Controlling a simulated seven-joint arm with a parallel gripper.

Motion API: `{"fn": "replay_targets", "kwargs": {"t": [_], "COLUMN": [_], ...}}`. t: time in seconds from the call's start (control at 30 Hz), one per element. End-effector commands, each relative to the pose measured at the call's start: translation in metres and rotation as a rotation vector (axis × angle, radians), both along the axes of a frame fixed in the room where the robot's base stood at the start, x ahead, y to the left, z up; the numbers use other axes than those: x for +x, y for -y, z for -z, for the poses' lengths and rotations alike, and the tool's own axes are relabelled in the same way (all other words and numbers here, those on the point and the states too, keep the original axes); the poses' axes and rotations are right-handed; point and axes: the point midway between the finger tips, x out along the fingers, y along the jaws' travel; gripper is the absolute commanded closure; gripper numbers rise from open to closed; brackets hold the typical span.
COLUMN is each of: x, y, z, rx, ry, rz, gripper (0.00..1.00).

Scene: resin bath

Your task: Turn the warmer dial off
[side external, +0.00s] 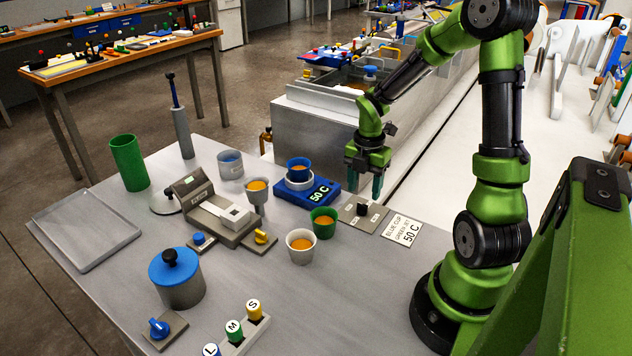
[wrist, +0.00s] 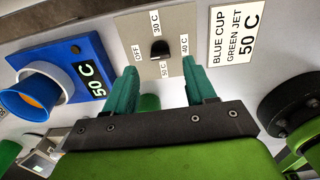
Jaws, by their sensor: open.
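The warmer dial is a black knob (side external: 363,209) on a grey plate, which also shows in the wrist view (wrist: 160,48). Its labels read OFF, 30 C, 40 C and 50 C. I cannot tell surely which label the knob points to. The blue warmer (side external: 320,198) reads 50 C, also in the wrist view (wrist: 90,78). A blue cup (side external: 298,170) with orange liquid sits on it. My gripper (side external: 367,186) is open and empty, just above the dial plate. In the wrist view its green fingers (wrist: 160,72) are spread, with the knob beyond and between their tips.
A card (side external: 402,231) reading BLUE CUP, GREEN JET, 50 C lies right of the dial. A green cup (side external: 322,222) and a white cup (side external: 300,246) stand left of the dial plate. The tabletop (side external: 345,290) in front of the dial is largely clear.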

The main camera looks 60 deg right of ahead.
Motion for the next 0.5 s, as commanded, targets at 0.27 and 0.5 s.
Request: {"fn": "replay_targets", "kwargs": {"t": [0.27,0.5], "x": [0.001,0.000], "y": [0.000,0.000], "z": [-0.071,-0.111], "rx": [-0.004,-0.001], "ry": [0.006,0.002], "rz": [0.001,-0.002], "gripper": [0.45,0.45]}}
